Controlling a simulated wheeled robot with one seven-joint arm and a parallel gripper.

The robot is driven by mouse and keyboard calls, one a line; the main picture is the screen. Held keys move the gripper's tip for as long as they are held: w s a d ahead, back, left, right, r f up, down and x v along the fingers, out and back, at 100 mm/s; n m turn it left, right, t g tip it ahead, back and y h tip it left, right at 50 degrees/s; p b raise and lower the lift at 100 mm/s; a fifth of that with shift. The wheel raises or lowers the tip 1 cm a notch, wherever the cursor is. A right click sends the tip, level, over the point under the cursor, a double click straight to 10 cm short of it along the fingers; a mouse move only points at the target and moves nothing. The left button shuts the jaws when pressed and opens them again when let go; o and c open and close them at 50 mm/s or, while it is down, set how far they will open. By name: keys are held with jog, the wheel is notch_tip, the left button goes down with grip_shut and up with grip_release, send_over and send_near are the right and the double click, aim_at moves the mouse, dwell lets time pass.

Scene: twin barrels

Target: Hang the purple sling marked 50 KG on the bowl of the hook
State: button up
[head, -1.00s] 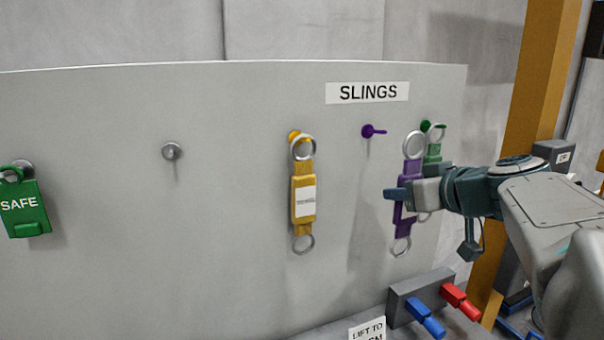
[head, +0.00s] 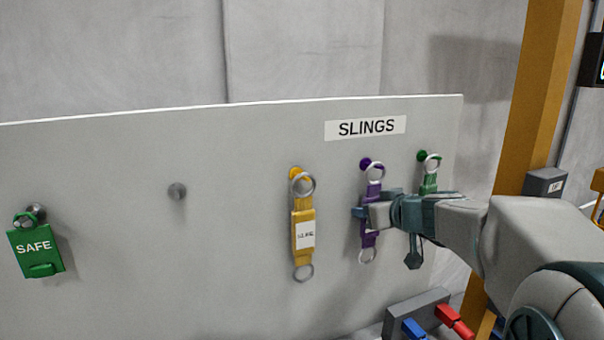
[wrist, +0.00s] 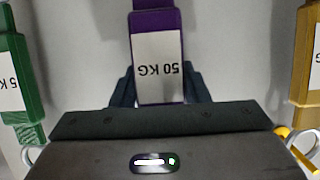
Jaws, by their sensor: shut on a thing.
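The purple sling (head: 370,237) hangs upright in front of the board, with a metal ring at each end. Its top ring (head: 375,171) overlaps the purple peg (head: 366,163); I cannot tell whether it is around the peg or just in front. My gripper (head: 370,214) is shut on the sling's middle, coming from the right. In the wrist view the purple sling (wrist: 157,25) shows a white 50 KG label, upside down, between the fingers of my gripper (wrist: 158,92). No hook with a bowl can be made out.
The yellow sling (head: 303,230) hangs to the left and the green sling (head: 429,183), partly hidden by my arm, to the right. A bare grey peg (head: 177,191) and a green SAFE tag (head: 36,249) are farther left. A control box (head: 397,320) with coloured handles is below.

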jog(key=b+v, duration=0.2)
jog(key=v, duration=1.1)
jog(key=shift+s, duration=0.15)
jog(key=shift+r, duration=0.1)
